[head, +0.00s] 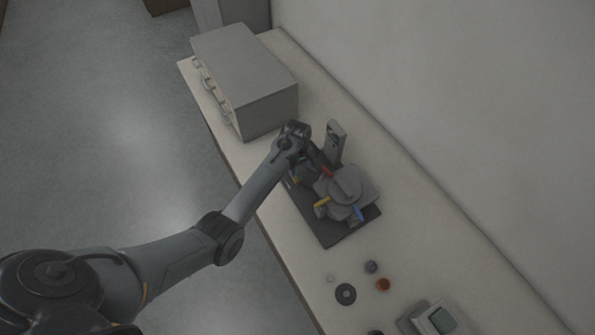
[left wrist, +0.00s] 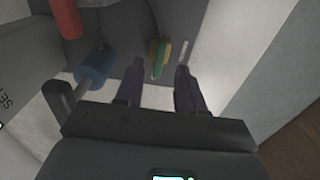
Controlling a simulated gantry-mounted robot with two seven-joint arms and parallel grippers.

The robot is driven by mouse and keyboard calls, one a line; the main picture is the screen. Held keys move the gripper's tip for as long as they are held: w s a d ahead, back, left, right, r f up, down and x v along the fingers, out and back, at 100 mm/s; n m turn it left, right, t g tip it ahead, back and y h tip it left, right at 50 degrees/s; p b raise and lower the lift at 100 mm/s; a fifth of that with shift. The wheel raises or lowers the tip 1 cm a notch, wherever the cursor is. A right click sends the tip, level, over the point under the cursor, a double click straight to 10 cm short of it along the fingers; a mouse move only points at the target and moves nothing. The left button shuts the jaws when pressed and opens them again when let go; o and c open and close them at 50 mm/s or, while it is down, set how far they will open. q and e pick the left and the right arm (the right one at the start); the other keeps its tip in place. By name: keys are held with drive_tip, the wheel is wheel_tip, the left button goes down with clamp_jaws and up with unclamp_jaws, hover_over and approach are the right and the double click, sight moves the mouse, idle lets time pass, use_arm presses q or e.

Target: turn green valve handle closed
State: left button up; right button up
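The green valve handle (left wrist: 160,60) shows in the left wrist view as a thin green bar beside a yellow part, on the dark face of the press. My left gripper (left wrist: 159,72) is open, with one finger on each side of the green handle's near end. I cannot tell whether either finger touches it. In the head view my left gripper (head: 309,160) is at the back left side of the mounting press (head: 345,186), and the green handle is hidden there. My right gripper is not in view.
A grey drawer cabinet (head: 245,80) stands behind on the bench (head: 290,262). Small round parts (head: 345,294) and a device with a screen (head: 441,319) lie nearer the front.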

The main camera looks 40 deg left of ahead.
sight(297, 175)
use_arm(q)
drive_tip(key=shift+f, duration=1.3)
clamp_jaws()
